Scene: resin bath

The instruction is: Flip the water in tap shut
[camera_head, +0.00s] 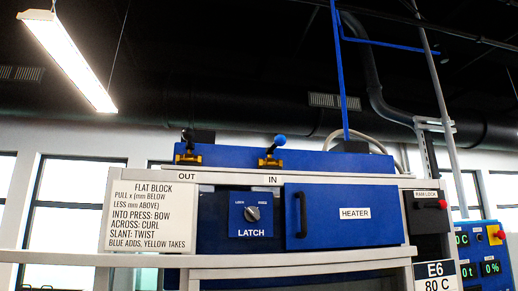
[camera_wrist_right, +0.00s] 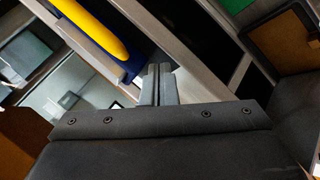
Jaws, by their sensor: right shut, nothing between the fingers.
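The IN tap (camera_head: 270,161) is a brass valve on the top front of the blue machine, above the "IN" label. Its lever ends in a blue knob (camera_head: 279,141) and tilts up to the right. The OUT tap (camera_head: 188,157), also brass, stands left of it with a dark lever pointing up. My right gripper (camera_wrist_right: 158,72) shows only in the right wrist view, with its fingers together and empty. Neither tap can be made out for sure there. My left gripper is in no view.
Below the taps are the latch panel (camera_head: 251,214) and the heater door (camera_head: 343,216) with its black handle. A text sign (camera_head: 152,211) hangs at left. A pale rail crosses in front. In the right wrist view, a yellow bar (camera_wrist_right: 95,30) lies close to the fingers.

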